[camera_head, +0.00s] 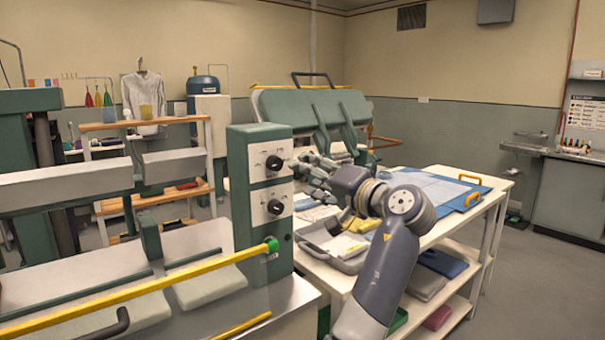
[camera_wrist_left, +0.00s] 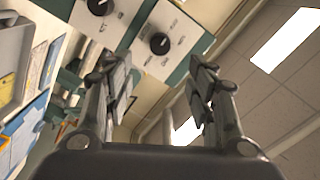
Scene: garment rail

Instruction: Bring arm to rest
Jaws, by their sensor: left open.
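My left arm rises from the bottom of the head view and bends toward the control box. My left gripper (camera_head: 306,168) is beside the right side of the green control box (camera_head: 243,185), close to its upper white knob panel (camera_head: 285,162). In the left wrist view the gripper's two fingers (camera_wrist_left: 162,85) are spread apart with nothing between them. Two black knobs (camera_wrist_left: 160,43) on white panels show beyond the fingertips. Whether the fingers touch the box cannot be told. My right gripper is not in view.
A white table (camera_head: 480,208) behind my arm carries a grey tray (camera_head: 345,262) and a blue board (camera_head: 466,199). A yellow bar (camera_head: 150,290) crosses the press at the front left. A raised press head (camera_head: 300,107) stands behind. Open floor (camera_head: 540,270) lies to the right.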

